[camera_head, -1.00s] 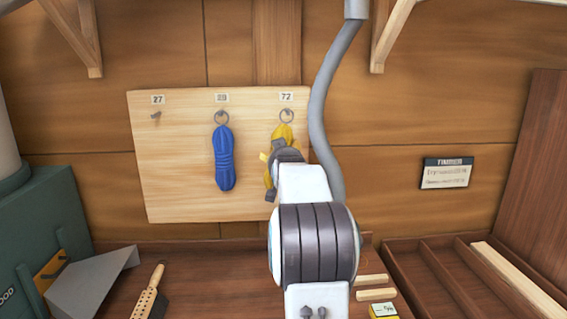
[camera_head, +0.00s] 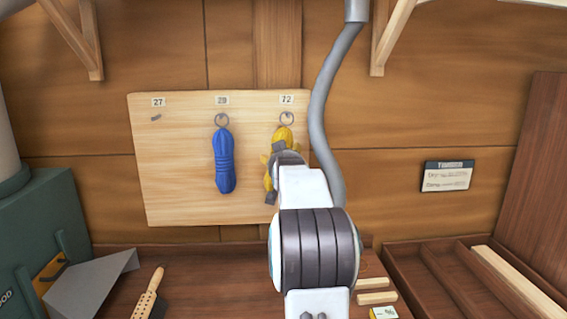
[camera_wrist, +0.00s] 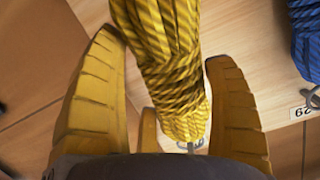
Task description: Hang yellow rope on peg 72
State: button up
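The yellow rope (camera_head: 284,134) is a bundled coil hanging on the board under the label 72 (camera_head: 286,99). A metal ring (camera_head: 287,118) shows at its top, at peg 72; the peg itself is hard to make out. My gripper (camera_head: 273,172) is at the rope, and my arm hides part of the bundle. In the wrist view the yellow rope (camera_wrist: 172,75) passes between the spread fingers of my gripper (camera_wrist: 165,48). A gap shows between the left finger and the rope; the right finger is close beside it. The ring (camera_wrist: 190,146) shows at the rope's end.
A blue rope (camera_head: 224,162) hangs under label 29, left of the yellow one. Peg 27 (camera_head: 156,117) is bare. A grey hose (camera_head: 323,110) hangs just right of the board (camera_head: 180,195). Below are a brush (camera_head: 148,293) and a divided tray (camera_head: 410,265).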

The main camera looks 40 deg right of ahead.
jog(key=o, duration=0.4)
jog(key=shift+c, duration=0.2)
jog(key=v, duration=1.2)
